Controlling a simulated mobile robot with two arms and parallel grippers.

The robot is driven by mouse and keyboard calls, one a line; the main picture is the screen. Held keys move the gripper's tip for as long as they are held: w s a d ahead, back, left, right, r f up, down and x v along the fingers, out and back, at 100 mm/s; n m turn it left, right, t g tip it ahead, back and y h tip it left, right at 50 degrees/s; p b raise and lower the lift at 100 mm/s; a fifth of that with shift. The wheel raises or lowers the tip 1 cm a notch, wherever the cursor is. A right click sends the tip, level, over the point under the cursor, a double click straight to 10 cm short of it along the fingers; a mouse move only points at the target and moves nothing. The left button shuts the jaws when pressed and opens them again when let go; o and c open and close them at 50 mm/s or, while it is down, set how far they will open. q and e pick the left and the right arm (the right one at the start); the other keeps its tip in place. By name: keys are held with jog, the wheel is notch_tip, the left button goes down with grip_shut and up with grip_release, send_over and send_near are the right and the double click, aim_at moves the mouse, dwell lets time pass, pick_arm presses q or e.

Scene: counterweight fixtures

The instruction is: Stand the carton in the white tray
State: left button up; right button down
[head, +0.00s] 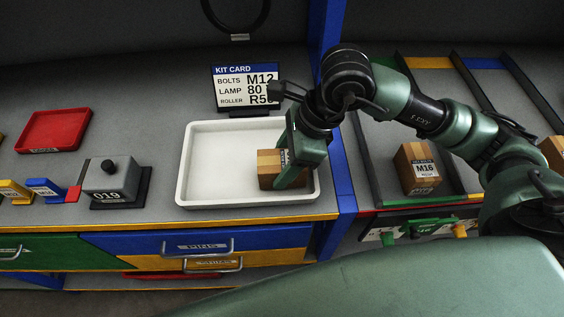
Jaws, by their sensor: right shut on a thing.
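A brown carton (268,166) with a pale tape stripe is at the right end of the white tray (182,170). My right gripper (290,178) reaches down over the tray's right side and is shut on this carton. The gripper's fingers hide the carton's right part. The carton looks inside the tray's rim; I cannot tell whether it touches the tray floor. The left and middle of the tray are empty. My left gripper is not in view.
A kit card (245,85) stands behind the tray. A grey block marked 019 (110,178) and a red tray (55,130) are to the left. A blue post (345,190) is close on the right. Another carton, M16 (417,168), stands in the right-hand lane.

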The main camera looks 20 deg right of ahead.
jog(key=shift+f, duration=0.45)
jog(key=shift+f, duration=0.1)
jog(key=c, duration=0.6)
grip_release()
jog(key=shift+r, duration=0.3)
jog(key=b+v, duration=0.1)
jog(key=v, duration=1)
jog(key=shift+s+d+r, duration=0.15)
jog(key=shift+d+r, duration=0.1)
